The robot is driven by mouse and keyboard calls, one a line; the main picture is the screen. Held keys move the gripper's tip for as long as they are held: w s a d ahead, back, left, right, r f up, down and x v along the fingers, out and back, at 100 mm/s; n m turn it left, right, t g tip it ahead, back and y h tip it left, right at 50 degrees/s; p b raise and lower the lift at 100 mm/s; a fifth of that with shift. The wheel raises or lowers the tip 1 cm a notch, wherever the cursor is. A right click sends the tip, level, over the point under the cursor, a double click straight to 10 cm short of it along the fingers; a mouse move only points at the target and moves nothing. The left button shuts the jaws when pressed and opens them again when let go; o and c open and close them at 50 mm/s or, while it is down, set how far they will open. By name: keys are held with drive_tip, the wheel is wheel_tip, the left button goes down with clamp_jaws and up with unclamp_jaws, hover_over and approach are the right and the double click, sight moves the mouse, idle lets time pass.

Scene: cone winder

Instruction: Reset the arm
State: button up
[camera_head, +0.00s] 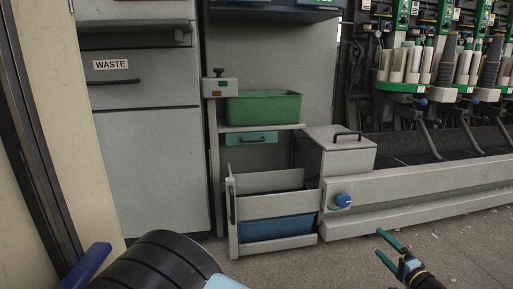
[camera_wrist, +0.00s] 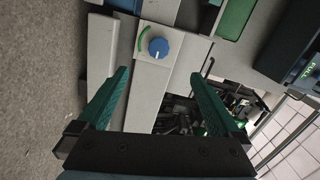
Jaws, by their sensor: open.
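My gripper (camera_head: 384,247) is at the lower right of the head view, with its two green fingers apart and nothing between them. In the wrist view my gripper (camera_wrist: 160,95) also shows open and empty, its green fingers spread to either side. Beyond the fingers is a blue knob (camera_wrist: 158,48) on a grey panel of the machine. In the head view the same blue knob (camera_head: 343,200) is on the low grey front, up and left of my gripper. The gripper touches nothing that I can see.
A pulled-out drawer with a blue bin (camera_head: 275,230) stands in the middle, below a green bin (camera_head: 263,107) on a shelf. A grey cabinet marked WASTE (camera_head: 150,140) is at left. Winding units (camera_head: 440,65) line the back right. Floor (camera_head: 330,262) in front is clear.

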drive_tip(key=w+a+r+n+g+y+p, duration=0.1)
drive_tip(key=w+a+r+n+g+y, duration=0.2)
drive_tip(key=a, duration=0.7)
drive_tip(key=w+a+n+g+y+p, duration=0.1)
drive_tip(key=w+a+n+g+y, duration=0.15)
drive_tip(key=w+a+g, duration=0.45)
drive_tip(key=s+a+r+n+g+h+p, duration=0.1)
drive_tip(key=s+a+r+n+g+h, duration=0.2)
drive_tip(key=a, duration=0.7)
drive_tip(key=s+a+r+n+g+h+p, duration=0.15)
drive_tip(key=s+a+r+g, duration=0.25)
drive_tip(key=a, duration=0.6)
drive_tip(key=s+a+r+n+t+h+p, duration=0.1)
drive_tip(key=s+a+r+h, duration=0.1)
drive_tip(key=s+a+r, duration=0.3)
drive_tip(key=s+a+r+h+p, duration=0.1)
drive_tip(key=s+r+h, duration=0.15)
drive_tip(key=r, duration=0.45)
drive_tip(key=s+a+r+n+t+h+p, duration=0.1)
drive_tip(key=s+a+r, duration=0.25)
drive_tip(key=r, duration=0.25)
wheel_tip(320, 180, up, 38)
drive_tip(key=p, duration=3.8)
drive_tip(key=shift+s+d, duration=0.4)
drive_tip(key=shift+s, duration=0.05)
